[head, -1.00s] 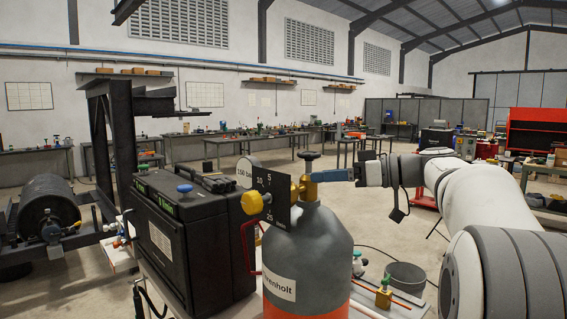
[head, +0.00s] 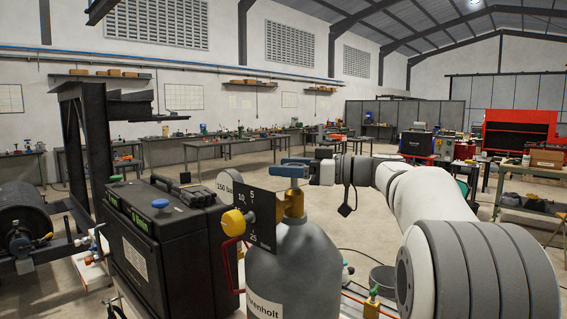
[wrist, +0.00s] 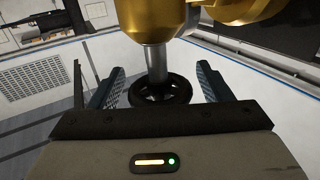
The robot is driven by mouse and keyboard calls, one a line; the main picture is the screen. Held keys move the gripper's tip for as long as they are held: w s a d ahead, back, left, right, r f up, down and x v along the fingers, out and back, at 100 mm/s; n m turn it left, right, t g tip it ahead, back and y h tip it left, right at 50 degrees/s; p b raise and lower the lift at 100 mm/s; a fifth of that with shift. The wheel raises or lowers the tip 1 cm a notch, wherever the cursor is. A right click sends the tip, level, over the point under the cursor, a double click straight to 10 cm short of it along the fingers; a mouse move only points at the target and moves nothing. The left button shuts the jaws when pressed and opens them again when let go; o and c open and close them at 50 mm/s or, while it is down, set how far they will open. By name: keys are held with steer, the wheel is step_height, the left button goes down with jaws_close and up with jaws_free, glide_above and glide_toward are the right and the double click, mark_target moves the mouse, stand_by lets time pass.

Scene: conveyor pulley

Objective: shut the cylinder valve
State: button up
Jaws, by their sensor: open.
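The grey gas cylinder (head: 297,262) stands upright at the lower middle of the head view, with a brass valve (head: 293,204) on top. My gripper (head: 290,169) is level with the top of that valve, its blue fingers hiding the handwheel there. In the wrist view the black handwheel (wrist: 160,92) sits on a metal stem below the brass valve body (wrist: 160,18). My open gripper (wrist: 161,70) has one finger on each side of the handwheel. A gap shows on both sides, so neither finger appears to touch it.
A black case (head: 170,245) stands close to the left of the cylinder. A grey bucket (head: 384,278) is to the right.

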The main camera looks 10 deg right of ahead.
steer(key=shift+w+a, duration=0.15)
steer(key=shift+a, duration=0.1)
steer(key=c, duration=1)
steer(key=shift+f+b, duration=0.2)
steer(key=shift+b, duration=0.45)
